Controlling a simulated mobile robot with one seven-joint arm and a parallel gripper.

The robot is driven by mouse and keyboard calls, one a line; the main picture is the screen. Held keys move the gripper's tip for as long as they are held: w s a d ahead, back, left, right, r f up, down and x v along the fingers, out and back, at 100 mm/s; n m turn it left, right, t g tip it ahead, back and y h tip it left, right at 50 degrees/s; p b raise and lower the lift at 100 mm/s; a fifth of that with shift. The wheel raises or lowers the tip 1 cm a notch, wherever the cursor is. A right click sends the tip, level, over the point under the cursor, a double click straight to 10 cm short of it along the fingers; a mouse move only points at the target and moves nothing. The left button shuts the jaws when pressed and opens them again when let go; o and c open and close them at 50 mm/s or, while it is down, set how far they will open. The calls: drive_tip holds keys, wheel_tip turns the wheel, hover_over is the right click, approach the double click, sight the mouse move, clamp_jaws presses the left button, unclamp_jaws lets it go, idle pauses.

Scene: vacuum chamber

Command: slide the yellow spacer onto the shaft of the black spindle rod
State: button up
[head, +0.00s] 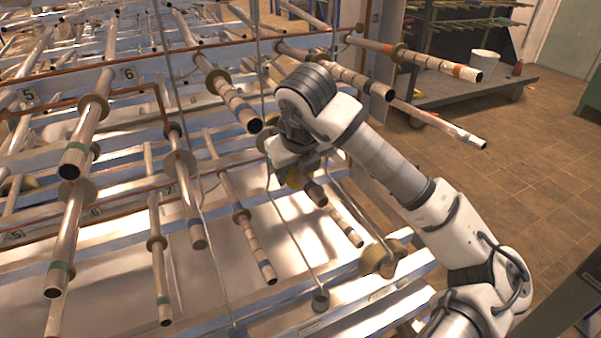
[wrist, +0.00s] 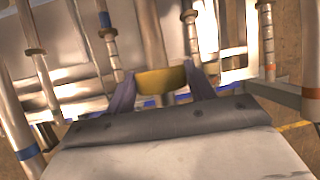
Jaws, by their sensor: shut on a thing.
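My gripper (wrist: 161,85) is shut on the yellow spacer (wrist: 162,79), with a purple-grey finger on each side of it. In the head view the spacer (head: 293,178) is a small yellow patch, mostly hidden by my gripper (head: 297,172). A rod (wrist: 150,35) stands right behind the spacer in the wrist view. A rod end (head: 315,193) shows just below my gripper in the head view. I cannot tell whether the spacer is around a rod or only in front of it. No rod is clearly black, so I cannot pick out the black spindle rod.
Thin vertical cables (head: 290,235) run close by. A cart (head: 470,88) with a white bucket (head: 484,66) stands at the back right. The tiled floor (head: 520,170) is clear.

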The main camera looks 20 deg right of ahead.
drive_tip(key=shift+w+a+f+b, duration=0.1)
drive_tip(key=shift+w+a+b, duration=0.15)
drive_tip(key=shift+w, duration=1)
drive_tip(key=shift+w+a+f+b, duration=0.15)
drive_tip(key=shift+w+a+b, duration=0.15)
drive_tip(key=shift+w, duration=0.9)
drive_tip(key=shift+w+a+f+b, duration=0.1)
drive_tip(key=shift+w+a+b, duration=0.15)
drive_tip(key=shift+w, duration=1.15)
drive_tip(key=shift+w+a+f, duration=0.1)
drive_tip(key=shift+w+a, duration=0.15)
drive_tip(key=shift+w, duration=1)
drive_tip(key=shift+w+a+f, duration=0.1)
drive_tip(key=shift+w+a, duration=0.1)
drive_tip(key=shift+w, duration=1)
drive_tip(key=o, duration=1.1)
drive_tip(key=shift+o, duration=0.2)
drive_tip(key=b+v, duration=0.2)
drive_tip(key=v, duration=1.1)
drive_tip(key=shift+r, duration=0.4)
drive_tip(key=shift+s+d, duration=0.1)
drive_tip(key=shift+s, duration=0.05)
